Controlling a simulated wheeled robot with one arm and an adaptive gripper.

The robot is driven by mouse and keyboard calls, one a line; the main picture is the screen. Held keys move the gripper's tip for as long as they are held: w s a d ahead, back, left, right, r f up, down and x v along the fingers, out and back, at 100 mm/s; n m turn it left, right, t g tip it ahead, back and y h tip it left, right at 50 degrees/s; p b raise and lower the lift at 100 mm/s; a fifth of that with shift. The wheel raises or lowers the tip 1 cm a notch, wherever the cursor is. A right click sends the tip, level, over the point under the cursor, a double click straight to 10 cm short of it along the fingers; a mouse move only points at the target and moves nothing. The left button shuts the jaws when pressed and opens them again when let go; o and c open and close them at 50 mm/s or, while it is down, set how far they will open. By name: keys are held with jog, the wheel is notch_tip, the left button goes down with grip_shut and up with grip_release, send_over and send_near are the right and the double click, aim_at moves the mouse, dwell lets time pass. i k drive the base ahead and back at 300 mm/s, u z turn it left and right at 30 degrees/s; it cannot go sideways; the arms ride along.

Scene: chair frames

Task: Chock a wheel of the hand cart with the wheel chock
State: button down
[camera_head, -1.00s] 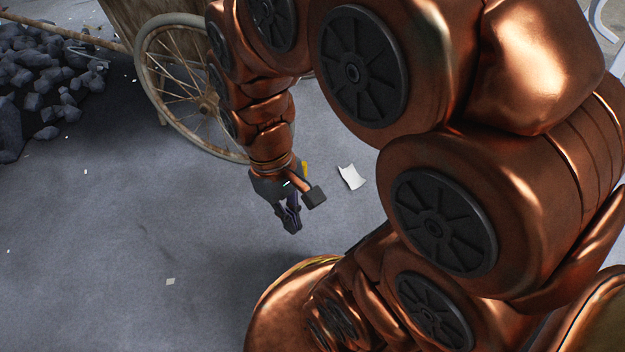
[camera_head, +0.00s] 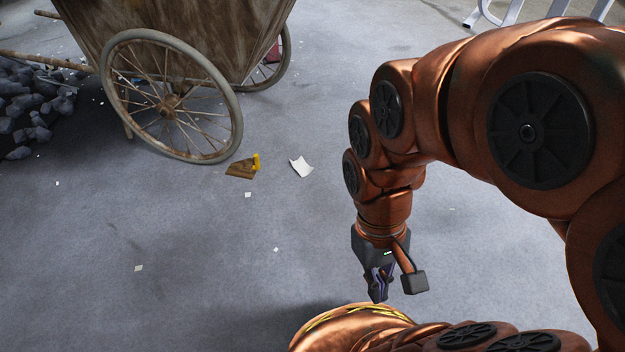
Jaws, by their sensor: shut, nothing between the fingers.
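The hand cart (camera_head: 175,45) stands at the upper left, with a brown weathered body and spoked wheels. Its near wheel (camera_head: 168,105) rests on the floor, and a second wheel (camera_head: 272,62) shows partly behind the body. My gripper (camera_head: 378,296) is shut and empty, pointing down, well to the lower right of the chock.
A heap of dark rocks (camera_head: 30,108) lies at the left. Pale metal chair frames (camera_head: 520,12) stand at the top right. The grey floor in the middle is mostly clear, with small scraps.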

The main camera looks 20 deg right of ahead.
aim_at(246, 169)
jog(key=u, duration=1.35)
jog(key=i, duration=1.55)
jog(key=z, duration=1)
jog(key=i, duration=1.05)
jog(key=z, duration=0.35)
